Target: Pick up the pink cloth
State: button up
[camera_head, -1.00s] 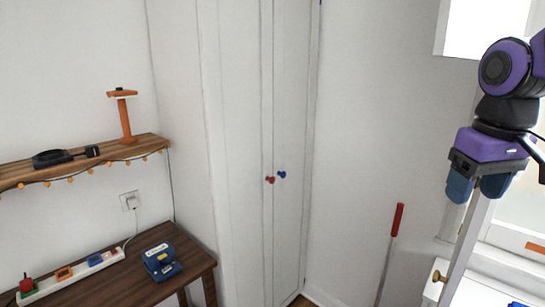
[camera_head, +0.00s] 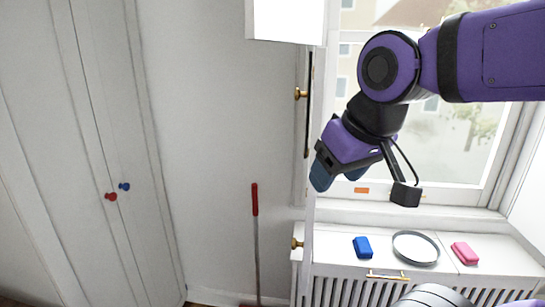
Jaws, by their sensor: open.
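The pink cloth (camera_head: 464,253) looks like a small folded block. It lies on the white sill top above the radiator cover, at the right. My gripper (camera_head: 338,180) hangs in the air in front of the window, up and to the left of the pink cloth and well apart from it. Its blue fingers are spread, with nothing seen between them. The cloth is in full view.
A blue folded cloth or block (camera_head: 362,246) and a round grey-rimmed plate or ring (camera_head: 416,234) lie left of the pink cloth. A red-handled pole (camera_head: 255,200) leans at the wall. A white cabinet (camera_head: 60,150) stands left. The window (camera_head: 450,140) is behind.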

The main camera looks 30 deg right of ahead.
aim_at(462, 250)
jog(key=i+z, duration=0.65)
jog(key=z, duration=0.15)
jog(key=k+z, duration=0.15)
jog(key=z, duration=0.35)
jog(key=k+l+z, duration=0.1)
jog(key=z, duration=0.35)
jog(key=i+j+z, duration=0.1)
jog(key=z, duration=0.3)
jog(key=i+j+z, duration=0.1)
jog(key=z, duration=0.25)
jog(key=i+l, duration=0.3)
jog(key=i+l+u, duration=0.2)
jog(key=l+u, duration=0.25)
jog(key=i+l+u, duration=0.2)
jog(key=u, duration=0.25)
jog(key=l, duration=0.1)
